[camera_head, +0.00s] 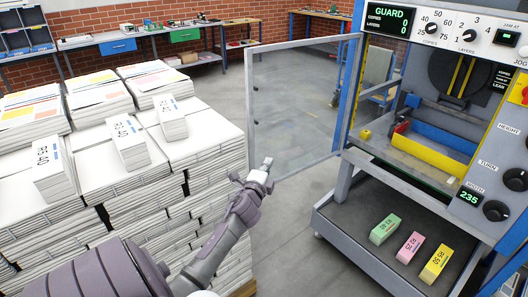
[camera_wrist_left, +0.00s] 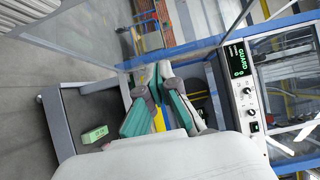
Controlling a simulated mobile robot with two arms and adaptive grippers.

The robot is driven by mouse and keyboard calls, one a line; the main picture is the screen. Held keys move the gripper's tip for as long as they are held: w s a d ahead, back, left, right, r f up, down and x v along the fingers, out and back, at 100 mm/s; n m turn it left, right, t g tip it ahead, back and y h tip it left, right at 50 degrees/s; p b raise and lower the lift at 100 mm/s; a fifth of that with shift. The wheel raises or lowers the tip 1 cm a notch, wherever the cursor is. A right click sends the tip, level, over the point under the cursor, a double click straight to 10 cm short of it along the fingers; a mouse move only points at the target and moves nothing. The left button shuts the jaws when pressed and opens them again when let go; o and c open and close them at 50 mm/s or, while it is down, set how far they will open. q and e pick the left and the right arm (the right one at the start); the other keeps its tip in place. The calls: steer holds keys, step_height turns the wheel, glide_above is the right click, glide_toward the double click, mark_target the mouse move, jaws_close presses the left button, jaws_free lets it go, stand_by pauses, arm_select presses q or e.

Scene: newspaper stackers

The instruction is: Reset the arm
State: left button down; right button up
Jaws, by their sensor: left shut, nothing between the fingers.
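My left arm reaches up from the bottom of the head view. Its gripper (camera_head: 265,168) is shut and empty, in the air between the newspaper stacks and the machine, in front of the glass guard door (camera_head: 290,103). In the left wrist view the two fingers (camera_wrist_left: 158,72) meet at their tips with nothing between them. The machine's control panel (camera_wrist_left: 242,90) shows to their right there. My right gripper is in neither view.
Newspaper stacks (camera_head: 200,139) fill the left, with several labelled bundles on top. The guard door stands open. Green (camera_head: 385,229), pink (camera_head: 410,247) and yellow (camera_head: 436,263) blocks lie on the machine's lower shelf (camera_head: 352,238). Benches line the back wall. Floor between is clear.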

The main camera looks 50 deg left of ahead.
arm_select(q)
steer(key=s+d+f+n+g+h, duration=0.2)
steer(key=s+d+f, duration=0.25)
steer(key=f, duration=0.75)
steer(key=s+d+f+n+g+h, duration=0.1)
steer(key=s+d+f+g+h, duration=0.25)
steer(key=f, duration=0.85)
steer(key=s+d+f+n+g, duration=0.2)
steer(key=s+d+f, duration=0.35)
steer(key=f, duration=0.65)
steer(key=s+d+f+n+g+h, duration=0.1)
steer(key=s+d+f, duration=0.4)
steer(key=s, duration=0.6)
steer(key=s+d+f+n+g+h, duration=0.1)
steer(key=s+d+f+g, duration=0.3)
steer(key=s, duration=0.8)
steer(key=s+d+f+n+g+h, duration=0.1)
steer(key=s+d+f+n+g, duration=0.1)
steer(key=s+d+f, duration=0.5)
steer(key=s+f, duration=0.2)
steer(key=s, duration=0.2)
steer(key=shift+s+d+f+n, duration=0.35)
steer(key=shift+n, duration=0.05)
steer(key=shift+w, duration=0.1)
